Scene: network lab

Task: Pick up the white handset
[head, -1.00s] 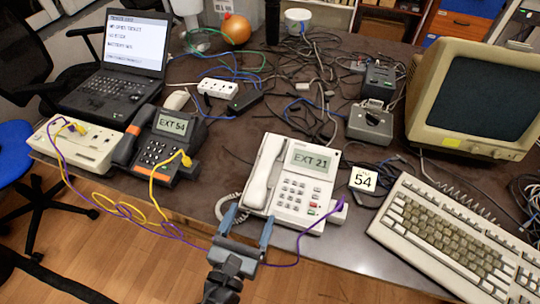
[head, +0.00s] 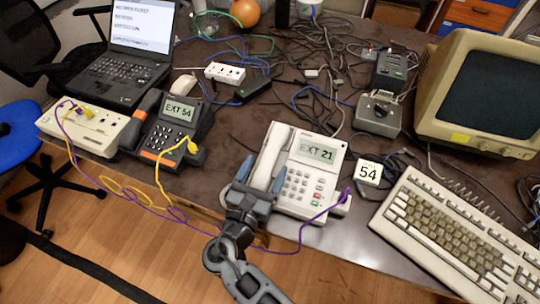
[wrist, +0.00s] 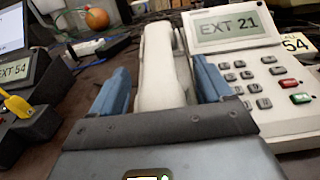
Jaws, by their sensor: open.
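The white handset (head: 270,153) rests on the left side of the white desk phone (head: 305,184), whose screen reads EXT 21. My gripper (head: 259,179) is open at the lower end of the handset, with one blue finger on each side of it. In the wrist view the handset (wrist: 163,75) runs away from me between the two open fingers (wrist: 160,92). No contact between fingers and handset can be made out. The handset's near end is hidden behind my gripper.
A dark phone reading EXT 54 (head: 168,128) with yellow and purple cables stands left. A beige keyboard (head: 450,235), a small 54 card (head: 368,172) and an old monitor (head: 485,95) are right. Tangled cables cover the table behind the phone.

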